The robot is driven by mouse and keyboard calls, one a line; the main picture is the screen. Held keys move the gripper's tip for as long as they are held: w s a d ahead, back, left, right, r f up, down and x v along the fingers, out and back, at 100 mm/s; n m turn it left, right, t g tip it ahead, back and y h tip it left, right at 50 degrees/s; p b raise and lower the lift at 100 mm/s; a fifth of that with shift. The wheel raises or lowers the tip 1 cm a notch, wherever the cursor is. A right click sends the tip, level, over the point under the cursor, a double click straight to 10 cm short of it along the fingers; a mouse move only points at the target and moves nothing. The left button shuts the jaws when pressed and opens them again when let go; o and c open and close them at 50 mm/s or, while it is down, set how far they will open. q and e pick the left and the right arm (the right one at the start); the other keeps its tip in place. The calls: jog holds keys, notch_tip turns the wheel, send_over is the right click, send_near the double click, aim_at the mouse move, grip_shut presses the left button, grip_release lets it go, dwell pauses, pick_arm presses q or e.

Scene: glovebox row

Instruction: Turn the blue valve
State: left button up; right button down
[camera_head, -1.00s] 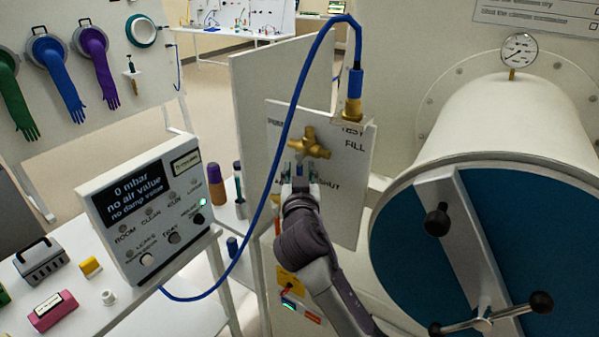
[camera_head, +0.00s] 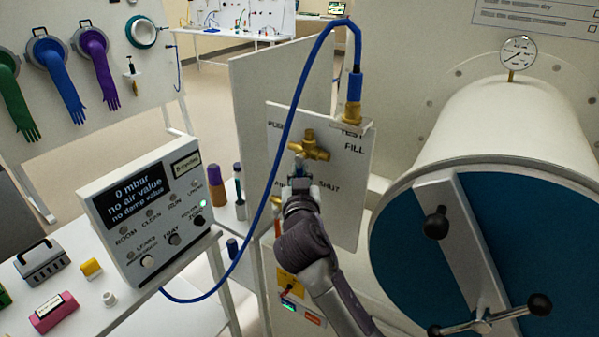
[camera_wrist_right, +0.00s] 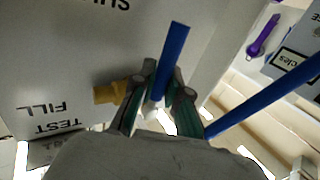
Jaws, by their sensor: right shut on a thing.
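The blue valve handle (camera_wrist_right: 174,52) is a flat blue lever, seen in the right wrist view between the fingers of my right gripper (camera_wrist_right: 163,95). The right gripper is shut on it. In the head view the right gripper (camera_head: 299,178) sits just below the brass valve body (camera_head: 310,147) on the white panel (camera_head: 352,185), which carries the words TEST, FILL and SHUT. The brass body also shows in the wrist view (camera_wrist_right: 105,93). In the head view the gripper mostly hides the lever. My left gripper is not in view.
A blue hose (camera_head: 291,120) loops from a brass fitting (camera_head: 353,100) down past the gripper's left side to the control box (camera_head: 143,210). A large blue round door (camera_head: 405,240) with black-knobbed handles stands close at right. A bench (camera_head: 150,310) is at left.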

jog(key=n+g+p, duration=0.1)
jog(key=p, duration=0.2)
jog(key=d+n+g+p, duration=0.1)
jog(key=n+p, duration=0.1)
jog(key=p, duration=0.1)
jog(key=s+n+g+h+p, duration=0.1)
jog(key=p, duration=0.2)
jog(key=shift+s+d+r+n+g, duration=0.1)
jog(key=shift+d+r+n+g, duration=0.2)
jog(key=shift+d+r+n, duration=0.1)
